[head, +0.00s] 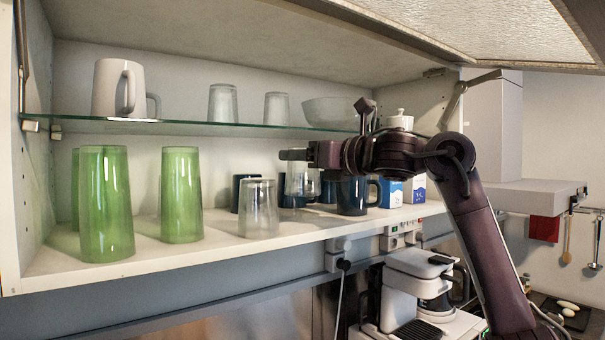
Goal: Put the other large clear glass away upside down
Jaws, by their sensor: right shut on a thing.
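My right gripper (296,155) reaches in from the right, over the lower shelf of the open cabinet. It is shut on a clear glass (297,182), whose body hangs just below the fingers. The fingers and dark mugs behind partly obscure this glass, so I cannot tell which way up it is or whether its lower end touches the shelf. Another clear glass (258,210) stands on the lower shelf near the front edge, just left of the held one. My left gripper is not in view.
Tall green glasses (105,205) stand at the left of the lower shelf (215,250). A dark mug (353,196) and blue-white boxes (391,192) are at the right. The glass upper shelf (190,127) carries mugs, glasses and a bowl. A raised flap (470,30) hangs above. A coffee machine (420,290) stands below.

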